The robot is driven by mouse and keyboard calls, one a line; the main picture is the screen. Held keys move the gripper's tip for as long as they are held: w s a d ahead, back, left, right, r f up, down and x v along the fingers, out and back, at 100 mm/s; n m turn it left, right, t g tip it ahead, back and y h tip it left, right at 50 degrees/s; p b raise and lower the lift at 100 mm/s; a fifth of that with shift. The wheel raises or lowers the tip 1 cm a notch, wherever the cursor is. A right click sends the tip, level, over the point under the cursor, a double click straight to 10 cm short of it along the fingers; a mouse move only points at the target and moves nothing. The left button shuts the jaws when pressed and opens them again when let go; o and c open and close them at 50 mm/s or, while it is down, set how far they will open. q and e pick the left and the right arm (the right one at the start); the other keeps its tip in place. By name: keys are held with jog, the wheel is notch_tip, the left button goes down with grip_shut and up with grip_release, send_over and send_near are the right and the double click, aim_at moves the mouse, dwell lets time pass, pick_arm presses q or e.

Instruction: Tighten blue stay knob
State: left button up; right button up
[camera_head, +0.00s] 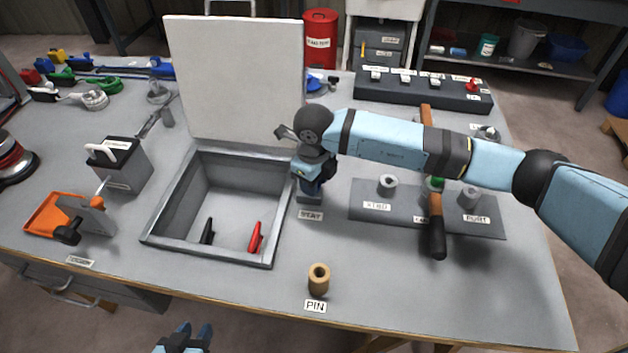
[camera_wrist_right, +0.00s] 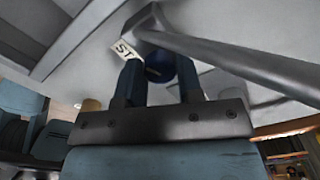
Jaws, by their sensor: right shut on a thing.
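The blue stay knob (camera_wrist_right: 160,62) shows in the right wrist view between the fingers of my right gripper (camera_wrist_right: 160,85). My right gripper is shut on it, and a grey metal bar (camera_wrist_right: 230,62) runs past beside it. In the head view my right gripper (camera_head: 313,188) points down at the right side of the hatch frame, just behind the STAY label (camera_head: 311,215), and hides the knob. The white hatch lid (camera_head: 235,80) stands raised at the back of the open hatch frame (camera_head: 210,256). My left gripper (camera_head: 194,332) is open and empty in front of the table.
A tan cylinder (camera_head: 319,278) stands by the PIN label near the front edge. A hammer-like tool with a black grip (camera_head: 433,240) lies across the grey plate (camera_head: 480,222) at right. A red clip (camera_head: 255,238) and a black one (camera_head: 208,231) are inside the hatch.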

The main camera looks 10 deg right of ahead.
jog(key=shift+m, duration=2.2)
jog(key=o, duration=0.9)
notch_tip(320, 180, up, 14)
jog(key=shift+f, duration=0.1)
